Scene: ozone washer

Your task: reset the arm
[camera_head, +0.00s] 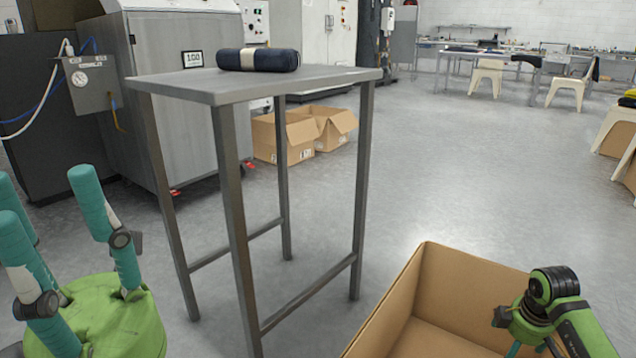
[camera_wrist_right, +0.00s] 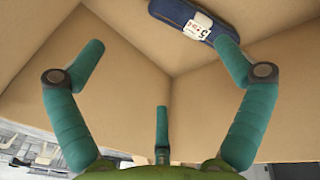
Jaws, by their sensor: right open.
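My right gripper (camera_wrist_right: 158,48) is open, with its teal fingers spread and nothing between them. In the head view its arm (camera_head: 556,300) is over the open cardboard box (camera_head: 408,292) at the lower right, with the fingers mostly cut off by the frame. In the right wrist view a dark blue roll with a white label (camera_wrist_right: 182,16) lies against the cardboard (camera_wrist_right: 130,35) beyond the fingers, apart from them. My left gripper (camera_head: 45,195) is at the lower left with its teal fingers pointing up, apart and empty.
A grey metal table (camera_head: 225,88) stands in the middle, with a dark blue roll (camera_head: 258,60) on top. A metal machine (camera_head: 180,45) is behind it. Open cardboard boxes (camera_head: 298,135) stand on the floor behind. The floor (camera_head: 470,180) at centre right is clear.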

